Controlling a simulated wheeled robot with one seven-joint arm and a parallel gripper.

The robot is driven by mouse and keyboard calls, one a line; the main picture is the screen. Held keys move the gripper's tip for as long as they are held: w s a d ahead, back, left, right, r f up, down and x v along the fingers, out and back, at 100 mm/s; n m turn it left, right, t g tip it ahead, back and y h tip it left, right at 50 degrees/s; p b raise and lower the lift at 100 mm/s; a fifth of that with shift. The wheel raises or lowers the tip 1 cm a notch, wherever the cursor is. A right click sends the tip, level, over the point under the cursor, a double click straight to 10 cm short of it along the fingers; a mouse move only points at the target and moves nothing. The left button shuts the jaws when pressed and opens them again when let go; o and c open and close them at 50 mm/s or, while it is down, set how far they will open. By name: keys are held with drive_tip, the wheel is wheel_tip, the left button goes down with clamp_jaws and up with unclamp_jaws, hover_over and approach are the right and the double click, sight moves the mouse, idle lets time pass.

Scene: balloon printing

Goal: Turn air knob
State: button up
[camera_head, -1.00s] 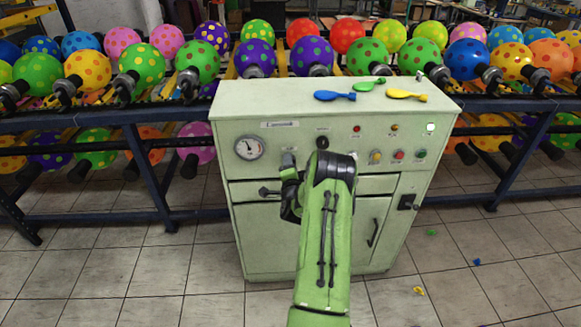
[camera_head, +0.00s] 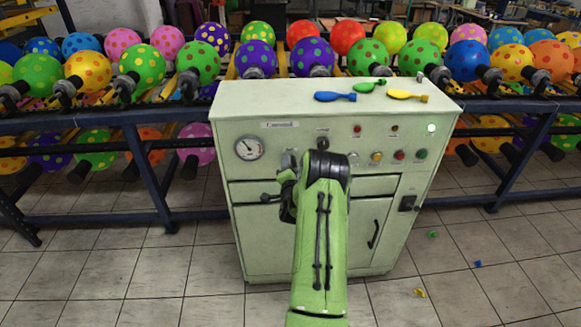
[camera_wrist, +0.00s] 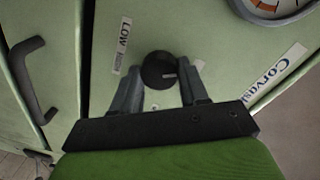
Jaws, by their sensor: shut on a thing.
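The black round knob (camera_wrist: 155,70) with a pale pointer mark sits on the pale green panel in the wrist view. A "Low" label is beside it. My gripper (camera_wrist: 162,76) has one finger on each side of the knob and is shut on it. In the head view my gripper (camera_head: 288,162) is at the front panel of the machine (camera_head: 285,97), right of the pressure gauge (camera_head: 249,148). The knob is mostly hidden there by the gripper and arm. The gauge also shows partly in the wrist view (camera_wrist: 277,6).
Another black knob (camera_head: 323,142) is just right of the gripper. Coloured buttons (camera_head: 399,155) are farther right. Flat balloons (camera_head: 335,96) lie on the machine's top. A rack of dotted balloons (camera_head: 137,118) stands behind. A handle (camera_wrist: 28,80) sticks out in the wrist view.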

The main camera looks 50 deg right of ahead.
drive_tip(key=o, duration=0.8)
drive_tip(key=shift+a+f, duration=0.15)
drive_tip(key=shift+f, duration=0.1)
drive_tip(key=shift+c, duration=0.2)
drive_tip(key=o, duration=0.3)
drive_tip(key=shift+r, duration=0.15)
drive_tip(key=b+v, duration=0.5)
drive_tip(key=v, duration=1)
drive_tip(key=shift+s+a, duration=0.25)
drive_tip(key=shift+r, duration=0.1)
